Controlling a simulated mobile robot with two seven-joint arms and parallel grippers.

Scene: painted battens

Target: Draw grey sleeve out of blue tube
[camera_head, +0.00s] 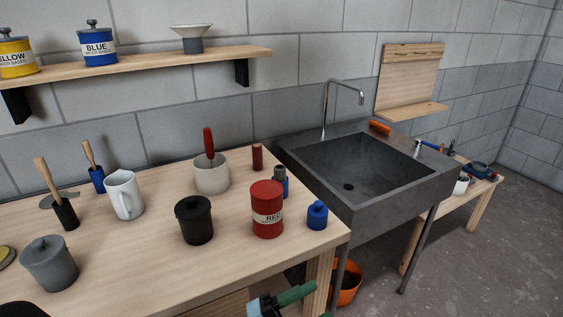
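A blue tube (281,188) stands upright near the right end of the workbench, partly hidden behind the red paint can (267,196). A grey sleeve (280,171) shows at its top, sticking up out of the tube. Its lower part is hidden inside the tube. Neither of my grippers can be made out in the head view, and nothing touches the sleeve or tube.
A sink (400,203) adjoins at right. A green object (297,294) shows below the front edge.

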